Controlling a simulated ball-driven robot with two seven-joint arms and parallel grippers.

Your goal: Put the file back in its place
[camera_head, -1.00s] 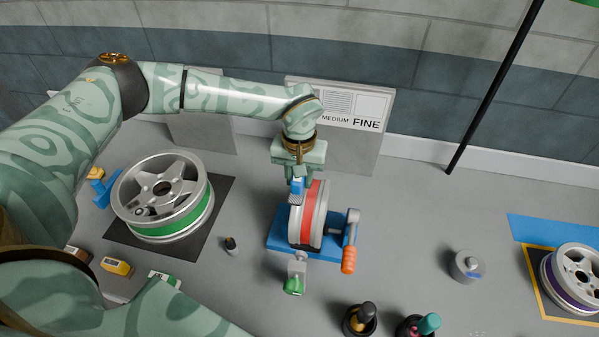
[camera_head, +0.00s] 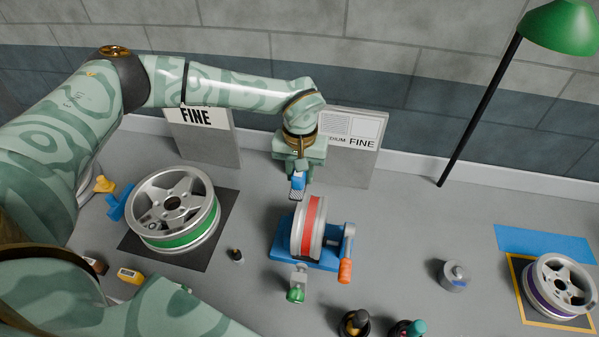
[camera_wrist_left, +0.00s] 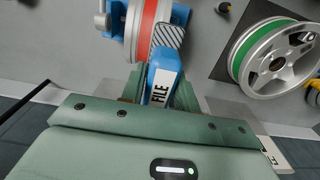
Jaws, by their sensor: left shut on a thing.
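The file (camera_head: 297,184) has a blue body and a striped end. My left gripper (camera_head: 298,171) is shut on it, over the back of the bench behind the red-banded wheel (camera_head: 309,229). In the left wrist view the file (camera_wrist_left: 163,82) shows its FILE label between my left gripper's fingers (camera_wrist_left: 158,92), and its striped end overlaps the red-banded wheel in the picture. I cannot tell whether they touch. The red-banded wheel stands upright in a blue stand with an orange-handled crank (camera_head: 345,270). My right gripper is not in view.
A green-banded wheel (camera_head: 176,205) lies on a dark mat at left. Boards marked FINE (camera_head: 205,145) and MEDIUM FINE (camera_head: 350,165) stand behind. Bottles (camera_head: 355,323), a grey canister (camera_head: 454,276) and a purple-banded wheel (camera_head: 556,285) are at right. Bench between stand and canister is clear.

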